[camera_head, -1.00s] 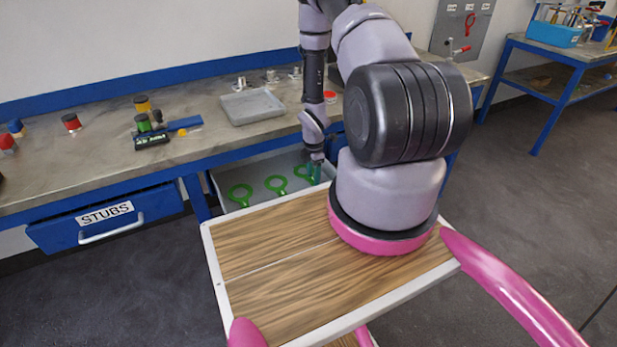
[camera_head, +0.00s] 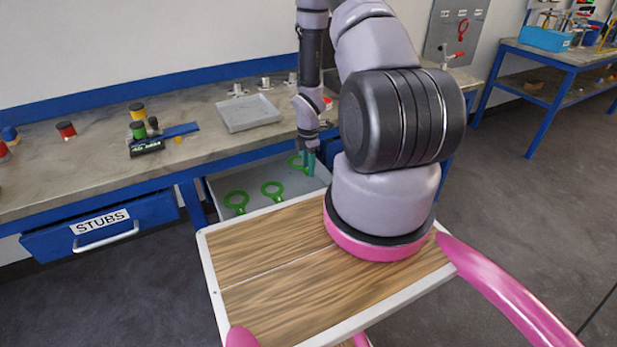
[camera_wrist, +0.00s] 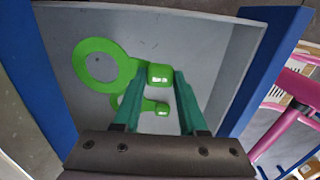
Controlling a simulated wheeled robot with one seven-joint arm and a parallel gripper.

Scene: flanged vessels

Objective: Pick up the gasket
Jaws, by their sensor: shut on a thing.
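Green ring-shaped gaskets, each with a stub handle, are at the open drawer (camera_head: 224,186). Two gaskets lie on its floor, one at the left (camera_head: 236,201) and one in the middle (camera_head: 272,189). The third gasket (camera_head: 298,163) is at my gripper (camera_head: 310,164), at the drawer's right part, and looks raised off the floor. In the wrist view, the teal fingers of my gripper (camera_wrist: 158,85) are shut on the block handle of this gasket (camera_wrist: 98,65), its ring sticking out to the left. Another, smaller-looking gasket (camera_wrist: 161,109) shows below between the fingers, partly hidden.
The workbench (camera_head: 200,140) above the drawer bears a grey tray (camera_head: 248,113), metal flanged parts and coloured stubs. A closed blue drawer labelled STUBS (camera_head: 100,222) is at the left. My wooden-topped base stands close in front of the open drawer.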

